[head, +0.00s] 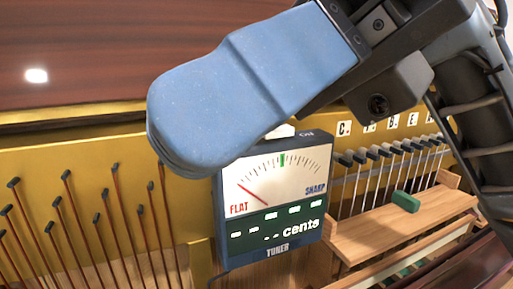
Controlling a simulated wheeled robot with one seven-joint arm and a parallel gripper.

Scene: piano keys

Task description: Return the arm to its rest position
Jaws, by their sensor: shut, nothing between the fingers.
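My gripper (205,115) reaches in from the upper right, with its large blue padded fingers pointing down and left. The fingers are closed together and hold nothing visible. The gripper is in front of the yellow board and covers the top left of the tuner (272,195). I cannot tell whether it touches the tuner. The tuner is a dark blue box with a dial marked FLAT and SHARP, a red needle toward FLAT, and a green display reading dashes and cents.
Dark tuning pins with copper strings (68,190) stand on the yellow board (35,165) at left. A row of dark-headed levers (385,152) under letter labels stands at right, above a wooden ledge (400,228) with a green block (406,201). Reddish wood (90,45) rises behind.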

